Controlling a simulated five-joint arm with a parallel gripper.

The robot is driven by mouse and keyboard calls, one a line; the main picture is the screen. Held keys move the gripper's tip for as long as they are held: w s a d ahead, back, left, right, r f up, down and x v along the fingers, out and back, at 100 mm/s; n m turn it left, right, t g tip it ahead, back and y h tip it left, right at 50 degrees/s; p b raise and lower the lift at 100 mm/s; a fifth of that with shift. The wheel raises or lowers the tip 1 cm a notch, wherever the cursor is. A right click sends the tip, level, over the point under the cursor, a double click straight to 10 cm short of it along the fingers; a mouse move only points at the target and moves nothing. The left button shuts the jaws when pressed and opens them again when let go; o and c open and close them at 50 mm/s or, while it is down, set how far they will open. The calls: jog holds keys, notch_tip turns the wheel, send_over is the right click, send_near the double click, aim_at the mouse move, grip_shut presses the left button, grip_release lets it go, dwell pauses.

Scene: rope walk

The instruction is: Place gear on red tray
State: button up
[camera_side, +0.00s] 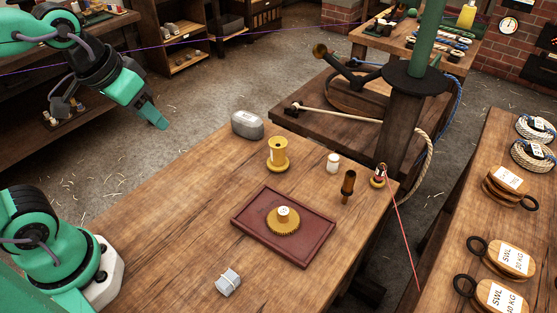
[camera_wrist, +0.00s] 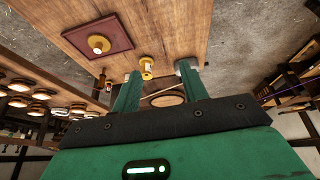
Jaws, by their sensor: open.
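The gear (camera_side: 283,223) is a toothed, brass-coloured disc with a pale hub on top. It lies flat on the red tray (camera_side: 250,236), near the tray's middle. The gear (camera_wrist: 98,43) and the red tray (camera_wrist: 73,39) also show at the upper left of the wrist view. My gripper (camera_side: 161,124) is raised at the upper left in the side view, well apart from the gear and tray. In the wrist view its two green fingers (camera_wrist: 158,82) stand apart with nothing held between them.
A yellow spool (camera_side: 277,156), grey tin (camera_side: 247,124), white jar (camera_side: 333,162), dark-topped brass piece (camera_side: 348,187) and small red-and-brass item (camera_side: 379,176) stand behind the tray. A grey block (camera_side: 228,282) lies in front. The table's left part is clear.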

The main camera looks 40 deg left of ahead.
jog(key=s, duration=0.1)
jog(key=s+a, duration=0.2)
jog(key=shift+a+f+t, duration=0.1)
jog(key=shift+f+t, duration=0.2)
jog(key=shift+t, duration=0.1)
